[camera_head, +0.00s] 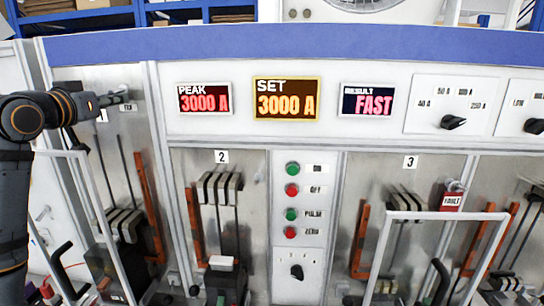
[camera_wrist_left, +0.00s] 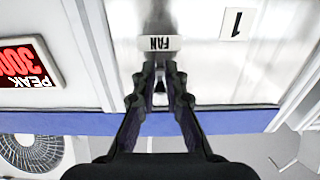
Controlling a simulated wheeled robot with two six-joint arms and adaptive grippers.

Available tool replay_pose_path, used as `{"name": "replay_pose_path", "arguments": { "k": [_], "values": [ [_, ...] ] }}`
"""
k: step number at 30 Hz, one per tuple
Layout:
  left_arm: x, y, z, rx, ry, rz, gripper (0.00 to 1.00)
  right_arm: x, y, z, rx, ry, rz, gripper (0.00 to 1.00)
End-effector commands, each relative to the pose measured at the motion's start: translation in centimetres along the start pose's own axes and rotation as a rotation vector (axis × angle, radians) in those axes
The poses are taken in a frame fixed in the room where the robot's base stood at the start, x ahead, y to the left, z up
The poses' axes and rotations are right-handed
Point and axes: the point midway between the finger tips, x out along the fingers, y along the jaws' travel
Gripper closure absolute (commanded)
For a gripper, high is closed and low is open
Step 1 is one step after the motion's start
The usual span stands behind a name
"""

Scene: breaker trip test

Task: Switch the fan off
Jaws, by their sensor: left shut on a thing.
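My left gripper (camera_head: 115,98) reaches in from the left at the upper left of panel bay 1. In the left wrist view its two fingers (camera_wrist_left: 160,82) come together on the small fan switch (camera_wrist_left: 160,97), just beside the FAN label (camera_wrist_left: 157,43). The fingers hide most of the switch, so its position cannot be told. The fan (camera_wrist_left: 32,149) shows as a round grille at the lower left of the wrist view. It also shows at the top of the head view (camera_head: 365,3). My right gripper is out of view.
Displays read PEAK 3000 A (camera_head: 204,98), SET 3000 A (camera_head: 286,99) and RESULT FAST (camera_head: 367,101). A column of green and red buttons (camera_head: 292,190) stands between bays 2 and 3. A white frame handle (camera_head: 440,215) stands out in front of bay 3.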

Motion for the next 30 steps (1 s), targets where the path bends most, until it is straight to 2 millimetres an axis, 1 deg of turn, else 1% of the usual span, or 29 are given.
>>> {"name": "replay_pose_path", "arguments": {
  "k": [30],
  "values": [
    [0.9, 0.0, 1.1, 0.0, 0.003, -0.001, 1.0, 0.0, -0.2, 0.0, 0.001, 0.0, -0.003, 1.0]
  ]
}}
